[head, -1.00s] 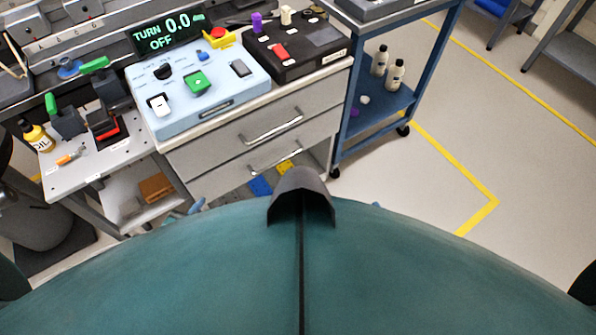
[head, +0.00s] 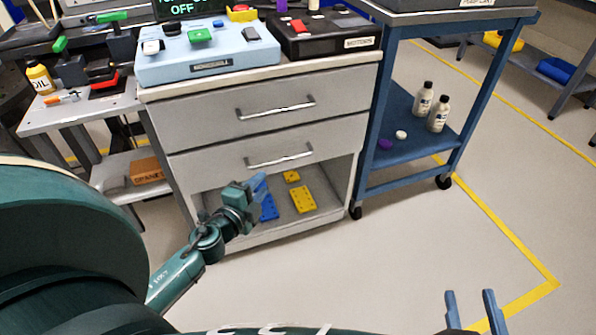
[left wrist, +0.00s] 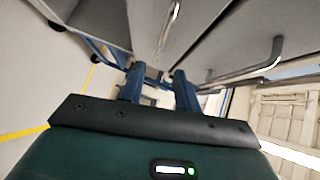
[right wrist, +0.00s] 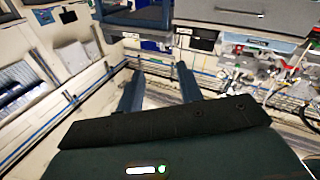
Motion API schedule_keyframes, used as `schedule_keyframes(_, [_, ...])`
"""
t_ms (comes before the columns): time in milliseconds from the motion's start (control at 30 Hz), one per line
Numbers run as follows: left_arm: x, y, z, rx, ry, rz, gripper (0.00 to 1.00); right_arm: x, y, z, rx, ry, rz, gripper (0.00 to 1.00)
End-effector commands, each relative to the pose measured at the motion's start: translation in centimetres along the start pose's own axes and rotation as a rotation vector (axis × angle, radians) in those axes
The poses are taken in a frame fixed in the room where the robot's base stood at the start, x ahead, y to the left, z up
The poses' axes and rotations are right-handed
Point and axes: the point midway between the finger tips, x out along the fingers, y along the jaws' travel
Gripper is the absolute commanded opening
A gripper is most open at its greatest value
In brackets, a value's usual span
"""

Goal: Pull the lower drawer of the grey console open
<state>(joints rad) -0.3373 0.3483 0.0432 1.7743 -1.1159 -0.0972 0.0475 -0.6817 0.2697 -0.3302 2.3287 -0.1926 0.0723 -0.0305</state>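The grey console (head: 172,140) has two drawers, both looking closed, above an open bottom shelf. The lower drawer (head: 215,166) has a silver bar handle (head: 280,160); the upper drawer (head: 225,108) has a similar one. My left gripper (head: 260,186) is in front of the shelf opening, below and left of the lower handle, apart from it. Its blue fingers are spread and empty in the left wrist view (left wrist: 160,80), where two bar handles show beyond them. My right gripper (head: 470,305) is open and empty over the floor at the lower right, far from the console.
Yellow blocks (head: 303,200) and a blue block (head: 269,208) lie on the console's bottom shelf. A blue trolley (head: 385,100) with bottles stands close on the console's right. A small side table (head: 75,113) stands on the left. The floor in front is clear.

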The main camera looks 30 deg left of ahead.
Motion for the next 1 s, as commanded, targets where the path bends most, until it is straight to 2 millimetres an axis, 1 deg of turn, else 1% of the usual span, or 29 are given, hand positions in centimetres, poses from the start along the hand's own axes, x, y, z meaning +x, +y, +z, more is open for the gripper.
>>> schedule_keyframes(167, [2.4, -0.3, 0.0, 0.002, 0.001, -0.003, 0.32, 0.0, 0.0, -0.1, -0.001, 0.003, -0.001, 0.36])
schedule_keyframes(400, [7.4, -0.1, 0.0, -0.001, 0.000, -0.002, 0.32, 0.0, -0.3, 0.0, -0.005, 0.028, -0.006, 0.36])
schedule_keyframes(600, [10.8, 0.0, 0.0, -0.002, -0.001, -0.001, 0.32, 0.1, -0.3, 0.1, 0.006, 0.038, -0.007, 0.36])
schedule_keyframes(700, [11.8, 0.0, 0.0, -0.001, 0.000, 0.000, 0.32, 0.1, -0.4, 0.1, 0.013, 0.040, -0.007, 0.36])
schedule_keyframes(800, [12.5, 0.0, 0.0, -0.001, -0.001, 0.001, 0.32, 0.1, -0.4, 0.1, 0.019, 0.041, -0.007, 0.36])
schedule_keyframes(1000, [12.8, -0.1, -0.1, -0.002, 0.000, 0.001, 0.32, 0.1, -0.3, -0.1, 0.023, 0.044, -0.007, 0.36])
